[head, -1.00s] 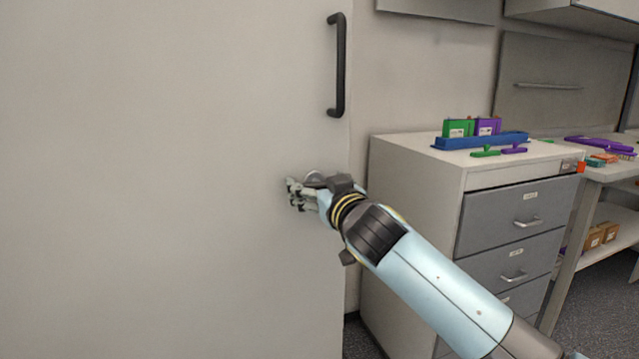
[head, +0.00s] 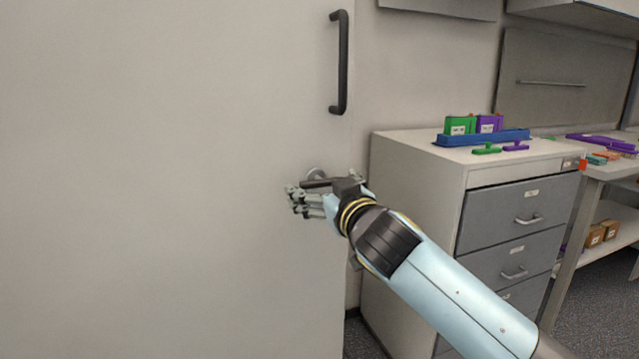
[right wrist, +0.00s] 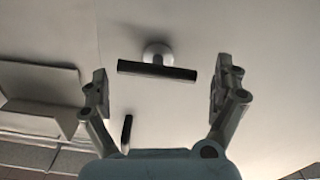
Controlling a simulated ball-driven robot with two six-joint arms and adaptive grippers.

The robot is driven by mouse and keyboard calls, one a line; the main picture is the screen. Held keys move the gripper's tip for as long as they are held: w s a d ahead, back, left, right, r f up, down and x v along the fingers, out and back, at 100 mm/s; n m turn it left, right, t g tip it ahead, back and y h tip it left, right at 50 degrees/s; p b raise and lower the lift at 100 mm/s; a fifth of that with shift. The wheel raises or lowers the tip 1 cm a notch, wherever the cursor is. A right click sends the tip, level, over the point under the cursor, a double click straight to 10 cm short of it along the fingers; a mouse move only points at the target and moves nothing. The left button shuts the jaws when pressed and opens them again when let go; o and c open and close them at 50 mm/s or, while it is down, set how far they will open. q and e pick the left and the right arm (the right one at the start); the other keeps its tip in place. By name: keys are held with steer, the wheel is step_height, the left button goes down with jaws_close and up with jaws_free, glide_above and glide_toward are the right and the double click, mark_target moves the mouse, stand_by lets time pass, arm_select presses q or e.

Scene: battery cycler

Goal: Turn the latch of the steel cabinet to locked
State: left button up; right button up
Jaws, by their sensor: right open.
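The steel cabinet's pale door (head: 170,180) fills the left of the head view. Its latch, a round silver boss (head: 316,172) with a dark bar, sits below the door's pull handle. In the right wrist view the latch bar (right wrist: 157,70) lies crosswise, about at right angles to the pull handle. My right gripper (head: 299,201) is at the latch in the head view, partly overlapping it. In the right wrist view its open fingers (right wrist: 159,88) stand on either side of the bar, with gaps at both ends. My left gripper is not in view.
The black pull handle (head: 342,62) is above the latch near the door's right edge. A grey drawer unit (head: 412,190) stands to the right, with a blue tray (head: 480,139) and small coloured items on top. The door left of the gripper is bare.

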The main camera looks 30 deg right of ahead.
steer(key=v, duration=0.9)
steer(key=shift+s, duration=0.2)
steer(key=s+f+g+y, duration=0.1)
steer(key=s+f+g, duration=0.2)
steer(key=f, duration=0.9)
steer(key=s+f+g, duration=0.2)
steer(key=s+f, duration=0.1)
steer(key=f, duration=0.8)
steer(key=s+f+g+y, duration=0.1)
steer(key=s+f+g, duration=0.2)
steer(key=f, duration=0.9)
steer(key=s+f+g, duration=0.4)
steer(key=s+f, duration=1.1)
steer(key=s+a+f+g, duration=0.1)
steer(key=s+f, duration=0.3)
steer(key=s, duration=0.6)
steer(key=s+a+f+g+y, duration=0.1)
steer(key=s+f+g, duration=0.2)
steer(key=s, duration=0.8)
steer(key=shift+f+g+y, duration=0.3)
steer(key=shift+f, duration=0.25)
